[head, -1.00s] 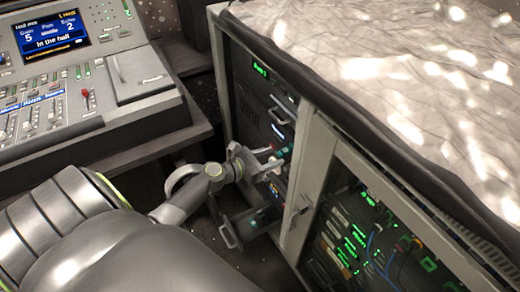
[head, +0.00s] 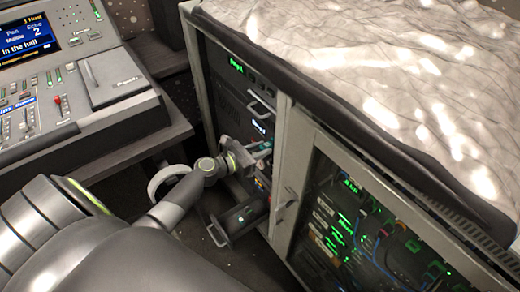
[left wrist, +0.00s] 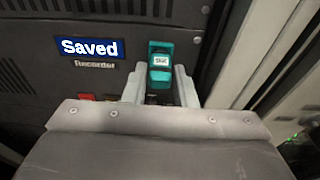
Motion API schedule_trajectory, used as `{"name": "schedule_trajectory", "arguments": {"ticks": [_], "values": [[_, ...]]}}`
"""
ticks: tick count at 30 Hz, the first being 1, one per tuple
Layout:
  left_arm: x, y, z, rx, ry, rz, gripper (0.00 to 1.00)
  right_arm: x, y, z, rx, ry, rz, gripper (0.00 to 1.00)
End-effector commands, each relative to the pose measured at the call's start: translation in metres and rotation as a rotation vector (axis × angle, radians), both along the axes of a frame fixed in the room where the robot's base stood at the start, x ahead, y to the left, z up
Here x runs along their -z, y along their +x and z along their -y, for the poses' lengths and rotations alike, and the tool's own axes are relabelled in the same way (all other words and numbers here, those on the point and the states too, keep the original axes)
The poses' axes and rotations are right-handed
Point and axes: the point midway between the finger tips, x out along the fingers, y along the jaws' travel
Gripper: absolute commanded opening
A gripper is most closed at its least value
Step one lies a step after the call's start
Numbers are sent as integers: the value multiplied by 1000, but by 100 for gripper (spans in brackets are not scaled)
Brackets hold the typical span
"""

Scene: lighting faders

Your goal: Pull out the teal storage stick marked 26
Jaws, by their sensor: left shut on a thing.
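The teal storage stick (left wrist: 160,62) shows between my left gripper's fingertips in the left wrist view, with a pale label whose marking is too blurred to read. My left gripper (left wrist: 160,88) is shut on it, one grey finger on each side. My right gripper is not in view.
A red part (left wrist: 87,97) is on the panel left of the gripper. A dark open drawer (head: 240,218) juts out below my gripper. The glass-doored cabinet (head: 350,225) stands to the right, the mixing desk (head: 75,85) to the left.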

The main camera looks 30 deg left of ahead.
Motion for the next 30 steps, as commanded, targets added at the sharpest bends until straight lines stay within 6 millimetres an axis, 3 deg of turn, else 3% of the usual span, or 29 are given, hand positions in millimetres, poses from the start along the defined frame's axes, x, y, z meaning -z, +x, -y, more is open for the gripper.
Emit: {"name": "schedule_trajectory", "arguments": {"ticks": [11, 30], "values": [[0, -2, -1, 0, 0, -1, 0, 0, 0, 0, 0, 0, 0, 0], [1, -31, -13, -1, 1, 0, 0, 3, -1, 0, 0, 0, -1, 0]]}}
